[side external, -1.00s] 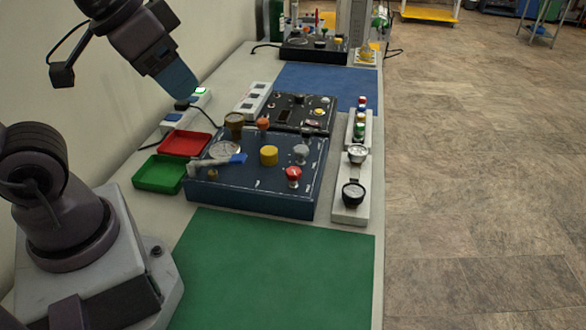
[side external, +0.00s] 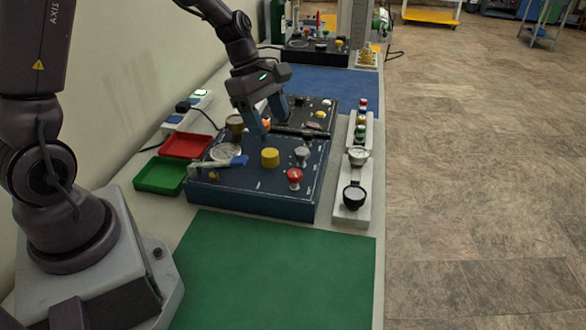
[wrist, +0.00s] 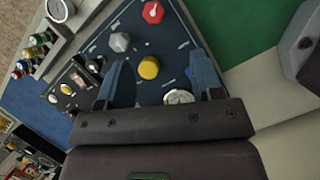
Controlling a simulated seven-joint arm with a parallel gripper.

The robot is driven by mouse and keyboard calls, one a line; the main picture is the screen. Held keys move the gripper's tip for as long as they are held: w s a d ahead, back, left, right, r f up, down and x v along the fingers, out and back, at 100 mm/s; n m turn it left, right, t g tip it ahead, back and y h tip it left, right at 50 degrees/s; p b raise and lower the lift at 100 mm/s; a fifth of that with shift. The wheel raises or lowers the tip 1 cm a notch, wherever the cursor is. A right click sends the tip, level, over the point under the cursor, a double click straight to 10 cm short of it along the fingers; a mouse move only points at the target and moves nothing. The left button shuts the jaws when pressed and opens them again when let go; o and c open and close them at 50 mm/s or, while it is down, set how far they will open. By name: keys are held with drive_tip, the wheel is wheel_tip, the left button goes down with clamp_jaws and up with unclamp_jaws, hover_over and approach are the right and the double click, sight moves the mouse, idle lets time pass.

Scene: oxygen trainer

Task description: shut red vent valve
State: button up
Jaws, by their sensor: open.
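The red vent valve (side external: 294,176) is a red knob with a white mark on top, at the front right of the dark blue panel box (side external: 262,205). In the wrist view the red knob (wrist: 153,12) is near the top edge, beyond the fingertips. My gripper (side external: 268,126) is open and empty above the rear part of the panel, behind and left of the red knob and apart from it. In the wrist view my gripper (wrist: 161,62) has its blue fingers spread, with the yellow knob (wrist: 149,67) showing between them.
A grey knob (side external: 302,155) stands behind the red one. A dial gauge and a lever with a blue end (side external: 238,160) are at left. A gauge strip (side external: 351,212) lies along the right. Red (side external: 186,146) and green trays are left. The green mat (side external: 275,270) is clear.

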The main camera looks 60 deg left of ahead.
sight(295, 173)
drive_tip(key=w+d+f, duration=0.1)
drive_tip(key=f, duration=0.2)
drive_tip(key=w+d+f+n, duration=0.1)
drive_tip(key=d+f, duration=0.1)
drive_tip(key=f, duration=0.2)
drive_tip(key=w+d+f+n, duration=0.1)
drive_tip(key=f, duration=0.3)
drive_tip(key=shift+d+f, duration=0.15)
drive_tip(key=shift+f, duration=0.1)
drive_tip(key=c, duration=0.9)
